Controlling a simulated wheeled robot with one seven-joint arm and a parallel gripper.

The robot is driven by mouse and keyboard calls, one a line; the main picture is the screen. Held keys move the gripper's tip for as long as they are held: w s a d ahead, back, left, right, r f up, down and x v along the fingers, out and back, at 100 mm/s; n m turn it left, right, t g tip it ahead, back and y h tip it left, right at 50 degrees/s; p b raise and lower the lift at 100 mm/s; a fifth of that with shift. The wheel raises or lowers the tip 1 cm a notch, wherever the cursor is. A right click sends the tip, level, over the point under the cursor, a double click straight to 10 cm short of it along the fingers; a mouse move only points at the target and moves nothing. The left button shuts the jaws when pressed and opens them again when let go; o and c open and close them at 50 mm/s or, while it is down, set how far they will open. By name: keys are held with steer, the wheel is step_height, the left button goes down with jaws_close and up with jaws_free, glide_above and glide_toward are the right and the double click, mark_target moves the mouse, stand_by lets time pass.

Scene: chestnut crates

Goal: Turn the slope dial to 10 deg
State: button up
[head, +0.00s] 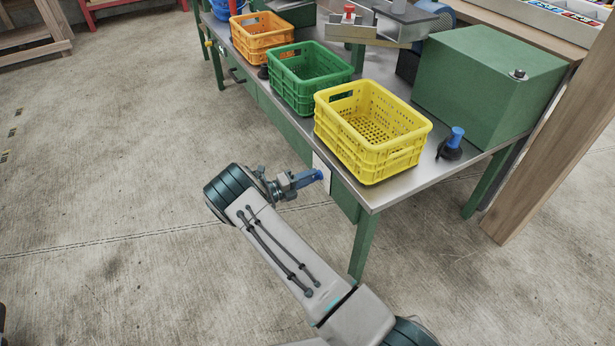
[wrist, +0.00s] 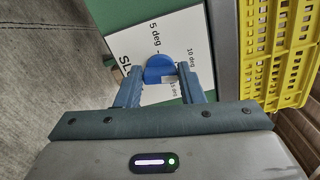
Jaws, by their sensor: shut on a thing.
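The slope dial is a blue knob (wrist: 158,67) on a white label plate (wrist: 200,50) in the wrist view. The plate reads "5 deg" above the knob, "10 deg" to its upper right and a partly covered label just below right. Large letters "SL" show at the left. My gripper (wrist: 159,72) has a finger on each side of the knob and is shut on it. I cannot tell which mark the dial points to. In the head view my gripper (head: 304,180) reaches the bench's front panel, with the blue knob (head: 319,174) at its tips.
The plate is on the green front of a metal-topped bench (head: 385,190). Yellow (head: 390,160), green (head: 300,98) and orange (head: 262,42) crates stand above. A green box (head: 485,85) and a blue-topped black knob (head: 454,140) are at the right. The floor at left is clear.

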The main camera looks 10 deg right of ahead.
steer(key=shift+f+n, duration=0.15)
steer(key=shift+n, duration=0.95)
steer(key=o, duration=1)
steer(key=p+v, duration=0.2)
steer(key=v, duration=1.2)
steer(key=shift+d, duration=0.1)
